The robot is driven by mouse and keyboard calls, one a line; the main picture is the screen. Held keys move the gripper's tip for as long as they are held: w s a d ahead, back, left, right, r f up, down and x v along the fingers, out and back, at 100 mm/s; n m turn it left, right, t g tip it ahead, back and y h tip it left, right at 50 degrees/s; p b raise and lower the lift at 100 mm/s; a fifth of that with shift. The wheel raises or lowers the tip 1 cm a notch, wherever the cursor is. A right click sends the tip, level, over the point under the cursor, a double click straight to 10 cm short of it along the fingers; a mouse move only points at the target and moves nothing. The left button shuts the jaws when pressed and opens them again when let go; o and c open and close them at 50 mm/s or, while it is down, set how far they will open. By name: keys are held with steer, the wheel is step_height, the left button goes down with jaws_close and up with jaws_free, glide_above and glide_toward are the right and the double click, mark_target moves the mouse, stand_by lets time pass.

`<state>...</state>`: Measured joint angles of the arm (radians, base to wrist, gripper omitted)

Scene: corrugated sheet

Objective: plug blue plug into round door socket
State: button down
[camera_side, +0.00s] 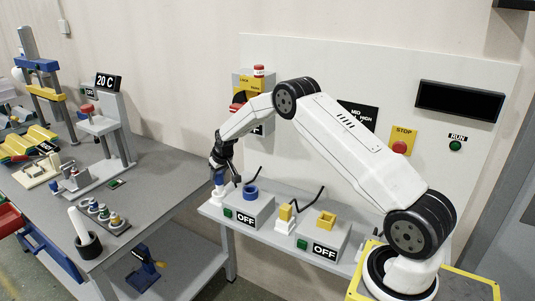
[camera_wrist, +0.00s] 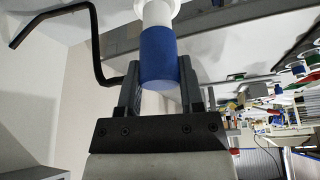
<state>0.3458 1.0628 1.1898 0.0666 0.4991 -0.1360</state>
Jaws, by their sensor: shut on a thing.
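The blue plug (camera_wrist: 160,55) is upright between the jaws of my gripper (camera_wrist: 160,78), which is shut on it. Its blue body and a white part (camera_wrist: 157,13) beyond it show in the wrist view. In the side view the plug (camera_side: 219,178) is at the left end of the shelf, above a white base (camera_side: 219,194); I cannot tell whether it rests in that base. My gripper (camera_side: 221,163) is left of the round socket, a blue ring (camera_side: 250,190) on top of a grey box. The ring looks empty, and the plug is apart from it.
A yellow plug (camera_side: 285,212) stands in a white base right of the round socket's box. A second grey box with a yellow square socket (camera_side: 326,218) is further right. Bent black cables (camera_side: 309,201) rise behind them. A cluttered workbench (camera_side: 150,190) stands at left.

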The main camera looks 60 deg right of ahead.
mark_target(221, 176)
steer(key=s+r, duration=0.2)
steer(key=s+a+r, duration=0.1)
steer(key=s+r, duration=0.1)
steer(key=r, duration=0.1)
steer(key=shift+a, duration=0.1)
steer(key=s+a+r, duration=0.2)
steer(key=s+r, duration=0.2)
steer(key=s, duration=0.4)
steer(key=shift+s+a, duration=0.25)
steer(key=shift+s, duration=0.05)
steer(key=d+r, duration=0.2)
steer(key=d, duration=0.3)
steer(key=shift+w+d+r, duration=0.1)
steer(key=shift+w+r, duration=0.15)
steer(key=shift+r, duration=0.15)
steer(key=shift+f, duration=0.25)
steer(key=shift+f, duration=2.7)
